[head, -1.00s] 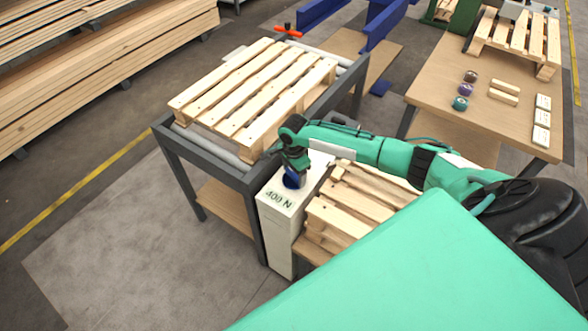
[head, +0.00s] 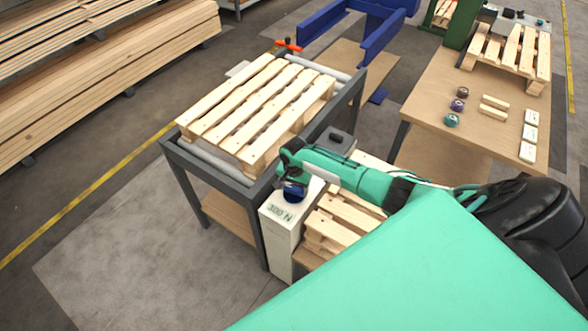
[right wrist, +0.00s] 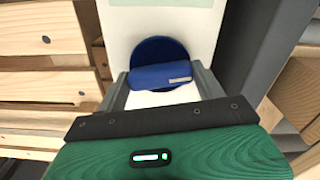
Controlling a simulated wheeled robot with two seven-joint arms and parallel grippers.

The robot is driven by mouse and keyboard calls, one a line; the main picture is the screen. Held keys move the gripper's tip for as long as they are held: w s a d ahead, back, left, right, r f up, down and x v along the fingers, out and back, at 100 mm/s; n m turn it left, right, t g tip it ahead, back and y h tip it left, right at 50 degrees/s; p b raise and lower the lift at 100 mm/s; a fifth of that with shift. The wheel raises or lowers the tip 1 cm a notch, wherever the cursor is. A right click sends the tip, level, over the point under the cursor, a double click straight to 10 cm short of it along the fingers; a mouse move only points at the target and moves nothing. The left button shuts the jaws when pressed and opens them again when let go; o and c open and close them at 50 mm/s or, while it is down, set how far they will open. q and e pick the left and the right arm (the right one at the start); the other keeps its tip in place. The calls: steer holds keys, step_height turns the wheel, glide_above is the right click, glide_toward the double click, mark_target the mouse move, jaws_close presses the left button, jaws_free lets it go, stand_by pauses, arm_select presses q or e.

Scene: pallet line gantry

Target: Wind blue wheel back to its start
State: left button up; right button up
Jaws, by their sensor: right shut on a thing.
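The blue wheel (head: 294,191) sits on top of a white post (head: 282,237) marked "300 N". In the right wrist view the wheel (right wrist: 154,52) is a round blue disc with a raised blue grip bar (right wrist: 160,76) across it. My right gripper (head: 293,183) is at the wheel, and in the right wrist view its two fingers (right wrist: 160,84) are shut on the bar, one on each side. The bar lies nearly level across that view, slightly tilted. My left gripper is not in view.
A wooden pallet (head: 255,110) lies on a grey roller frame (head: 238,190) beside the post. More stacked pallets (head: 335,222) stand right of the post, under my arm. A wooden table (head: 480,120) with small knobs and blocks is at the right.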

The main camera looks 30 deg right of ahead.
steer(key=n+p, duration=0.1)
steer(key=n, duration=0.2)
steer(key=shift+n, duration=0.3)
steer(key=n, duration=0.4)
steer(key=shift+n+p, duration=0.3)
steer(key=shift+p, duration=0.05)
steer(key=n, duration=0.4)
steer(key=shift+n, duration=0.3)
steer(key=n, duration=0.3)
steer(key=shift+n, duration=0.3)
steer(key=n, duration=0.4)
steer(key=shift+b, duration=0.4)
steer(key=n+b, duration=0.1)
steer(key=n, duration=0.3)
steer(key=n+b, duration=0.1)
steer(key=n, duration=0.3)
steer(key=shift+n, duration=0.3)
steer(key=shift+n+b, duration=0.85)
steer(key=shift+n, duration=1.45)
steer(key=shift+r, duration=0.1)
